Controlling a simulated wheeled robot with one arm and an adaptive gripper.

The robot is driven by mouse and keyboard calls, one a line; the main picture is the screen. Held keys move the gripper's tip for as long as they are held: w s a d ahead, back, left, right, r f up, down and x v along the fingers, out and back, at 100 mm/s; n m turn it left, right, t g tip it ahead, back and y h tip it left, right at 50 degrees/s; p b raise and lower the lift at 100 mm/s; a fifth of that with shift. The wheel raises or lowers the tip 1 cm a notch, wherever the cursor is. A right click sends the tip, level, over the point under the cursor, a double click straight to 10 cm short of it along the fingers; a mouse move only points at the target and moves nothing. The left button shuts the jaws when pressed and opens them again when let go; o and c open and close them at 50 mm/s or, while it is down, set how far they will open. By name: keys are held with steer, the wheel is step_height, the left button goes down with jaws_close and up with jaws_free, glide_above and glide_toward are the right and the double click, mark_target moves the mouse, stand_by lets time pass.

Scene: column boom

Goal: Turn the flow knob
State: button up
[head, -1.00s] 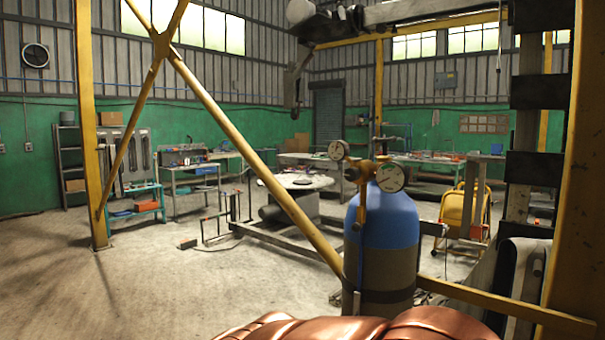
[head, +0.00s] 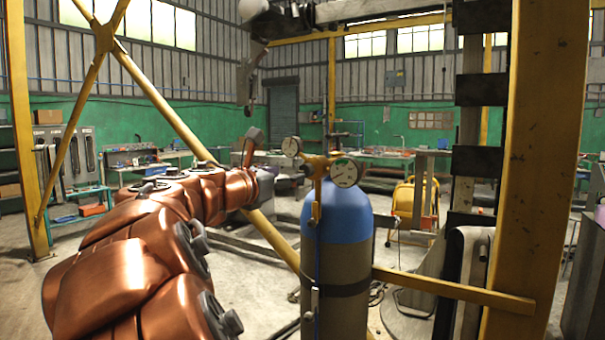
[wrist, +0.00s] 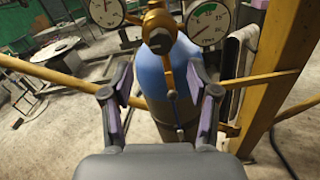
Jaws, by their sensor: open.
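A blue and grey gas cylinder (head: 337,245) stands upright and also shows in the wrist view (wrist: 155,85). A brass regulator (head: 320,166) with two round gauges sits on top of it; it shows in the wrist view (wrist: 158,18) too. A dark knob (wrist: 159,41) on the regulator faces the wrist camera, beyond my fingertips. My gripper (wrist: 158,76) is open and empty, its fingers apart on either side of the cylinder's image and pointing toward the regulator. In the head view, my copper arm reaches in left of the cylinder, and the fingertips are hard to make out.
A yellow diagonal brace (head: 165,100) and a low yellow bar (head: 455,288) run close to the cylinder. A thick yellow post (head: 540,150) stands to the right. Workbenches and a yellow cart (head: 405,208) are farther back.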

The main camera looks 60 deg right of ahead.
mark_target(304, 172)
steer(key=shift+w+d+p, duration=0.1)
steer(key=shift+d+p, duration=0.4)
steer(key=shift+d, duration=3.45)
jaws_close()
steer(key=shift+m, duration=0.3)
steer(key=m+b, duration=1.2)
steer(key=m, duration=0.2)
steer(key=shift+f+m, duration=0.15)
steer(key=shift+m, duration=0.15)
